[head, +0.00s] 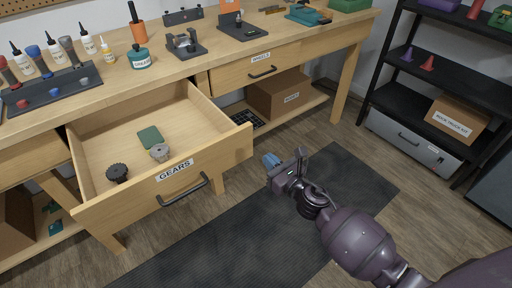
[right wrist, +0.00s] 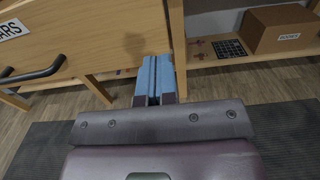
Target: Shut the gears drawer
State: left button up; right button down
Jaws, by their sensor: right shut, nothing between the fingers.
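The gears drawer (head: 225,155) stands pulled out of the wooden workbench, its label "GEARS" and dark bar handle (head: 183,190) on the front. Inside lie a black gear (head: 117,172), a grey metal gear (head: 160,152) and a green flat piece (head: 150,136). My right gripper (head: 270,160) is shut and empty, with blue fingertips, just to the right of the drawer front and apart from its handle. In the right wrist view the fingers (right wrist: 154,80) are together, and the drawer front (right wrist: 70,40) is at the upper left. My left gripper is not in view.
The wheels drawer (head: 262,68) beside it is shut. A cardboard box (head: 280,95) sits on the bench's lower shelf. Bottles, a tray and tools stand on the bench top. A black shelf unit (head: 415,85) stands at right. The dark floor mat (head: 250,225) is clear.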

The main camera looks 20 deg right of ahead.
aim_at(251, 143)
jog(key=x, duration=0.6)
jog(key=shift+w, duration=0.15)
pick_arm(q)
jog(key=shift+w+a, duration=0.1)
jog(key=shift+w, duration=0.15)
pick_arm(e)
jog(key=shift+w+a, duration=0.1)
jog(key=shift+w, duration=0.05)
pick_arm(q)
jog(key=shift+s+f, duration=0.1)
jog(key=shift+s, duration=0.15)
pick_arm(e)
jog(key=shift+w, duration=0.1)
